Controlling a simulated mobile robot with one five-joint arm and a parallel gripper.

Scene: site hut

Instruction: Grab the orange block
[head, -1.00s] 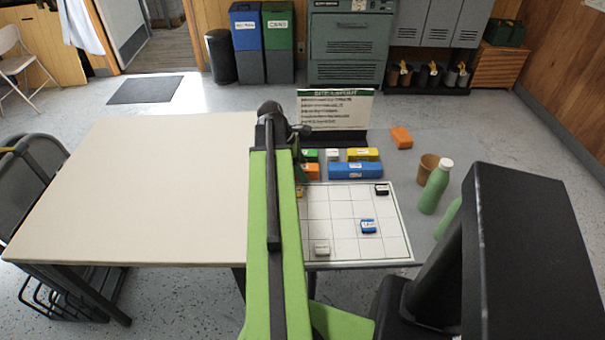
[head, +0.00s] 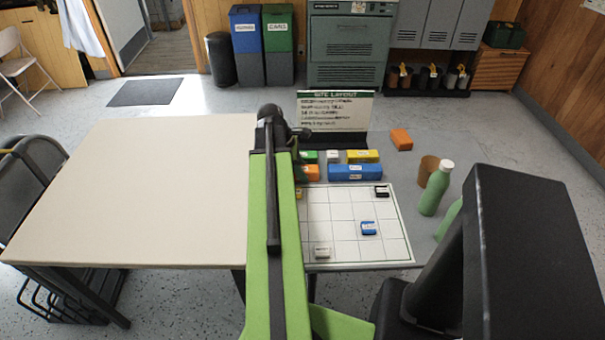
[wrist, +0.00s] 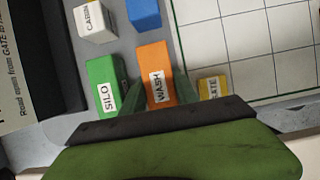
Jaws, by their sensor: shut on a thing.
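The orange block (wrist: 155,68), labelled WASH, stands between the two green fingers of my gripper (wrist: 157,88) in the wrist view. The fingers are shut on its sides, and their lower parts run down to the dark palm. In the head view the orange block (head: 312,173) shows only in part beside my green arm, which hides its left side. It is still in the row of blocks, and I cannot tell whether it touches the table.
A green SILO block (wrist: 104,84) is close on the left and a yellow GATE block (wrist: 212,91) on the right. A white block (wrist: 95,20) and a blue block (wrist: 145,13) lie beyond. The gridded board (head: 343,204), green bottle (head: 435,190) and another orange item (head: 401,139) are to the right.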

